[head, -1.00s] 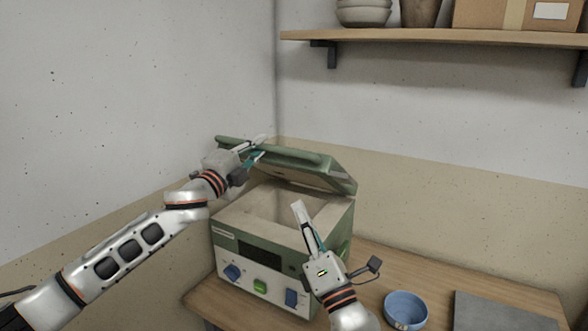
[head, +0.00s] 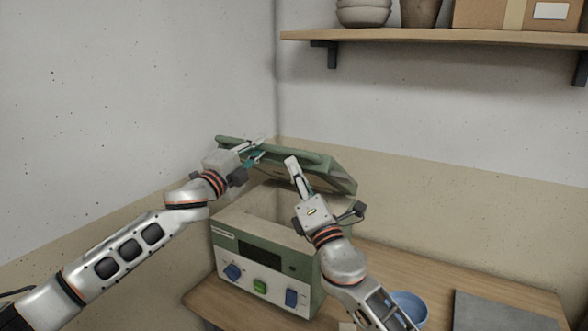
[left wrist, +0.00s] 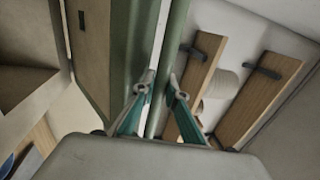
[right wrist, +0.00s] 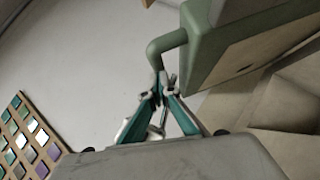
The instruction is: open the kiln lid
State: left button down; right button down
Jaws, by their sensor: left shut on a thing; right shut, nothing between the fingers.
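The kiln (head: 222,250) is a green and cream box with blue knobs and a green button. Its green lid (head: 340,178) is tilted up at the back, and the chamber shows beneath it. A green bar handle (head: 312,156) runs along the lid's raised edge. My left gripper (head: 260,148) is shut on this handle near its left part; the bar (left wrist: 176,40) passes between the fingers in the left wrist view. My right gripper (head: 291,163) is shut and empty in front of the raised lid. In the right wrist view its fingertips (right wrist: 162,85) are close to the handle's bent end (right wrist: 164,46); contact is unclear.
On the wooden table (head: 385,262), a blue bowl (head: 408,303) is partly behind my right arm, and a dark slab (head: 505,312) lies right of it. A shelf (head: 430,37) hangs above. A board of coloured tiles (right wrist: 28,140) shows in the right wrist view.

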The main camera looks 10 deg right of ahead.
aim_at(299, 154)
pick_arm(q)
jog(key=shift+r, duration=0.1)
jog(key=shift+d, duration=0.15)
pick_arm(e)
jog(key=shift+w+d+r, duration=0.45)
jog(key=shift+d+r, duration=0.05)
jog(key=shift+r, duration=0.3)
pick_arm(q)
jog(key=shift+f, duration=0.2)
pick_arm(e)
jog(key=shift+w+d+r, duration=0.15)
jog(key=shift+d+r, duration=0.1)
jog(key=shift+r, duration=0.15)
pick_arm(q)
jog(key=shift+s+f, duration=0.1)
jog(key=shift+f, duration=0.1)
pick_arm(e)
jog(key=shift+a+r, duration=0.1)
pick_arm(q)
jog(key=c, duration=2.3)
grip_release()
jog(key=shift+o, duration=1.3)
jog(key=shift+a+f, duration=0.1)
jog(key=shift+a, duration=0.2)
pick_arm(e)
jog(key=shift+a, duration=0.25)
